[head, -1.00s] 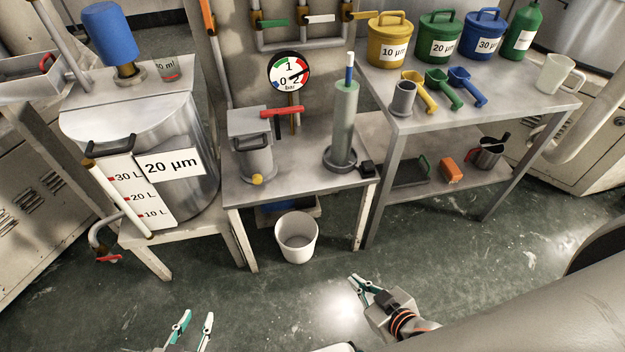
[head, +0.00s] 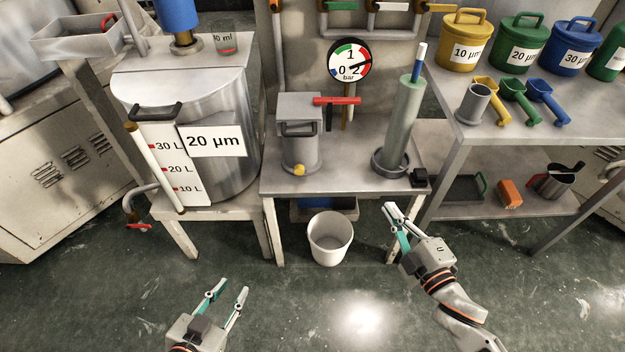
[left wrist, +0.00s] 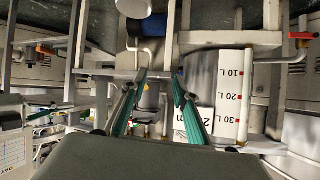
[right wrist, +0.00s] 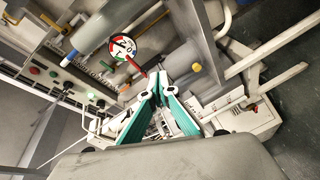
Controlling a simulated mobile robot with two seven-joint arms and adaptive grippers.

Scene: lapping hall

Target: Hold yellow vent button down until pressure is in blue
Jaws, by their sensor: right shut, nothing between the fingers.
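The yellow vent button (head: 299,170) sits low on the front of a grey pot (head: 300,135) on the middle bench. It also shows in the right wrist view (right wrist: 195,67). Nothing touches it. The round pressure gauge (head: 355,63) stands behind, and its needle points right, into the red. The gauge also shows in the right wrist view (right wrist: 121,46). My right gripper (head: 391,209) is shut and empty, in front of the bench's right leg, to the right of and below the button. My left gripper (head: 232,288) is open and empty, low over the floor.
A red lever (head: 337,101) lies above the pot. A grey-green cylinder (head: 402,125) stands right of it in a round base. A white bucket (head: 330,240) stands on the floor below. A large 20 µm tank (head: 235,170) is at left; a shelf table (head: 470,135) is at right.

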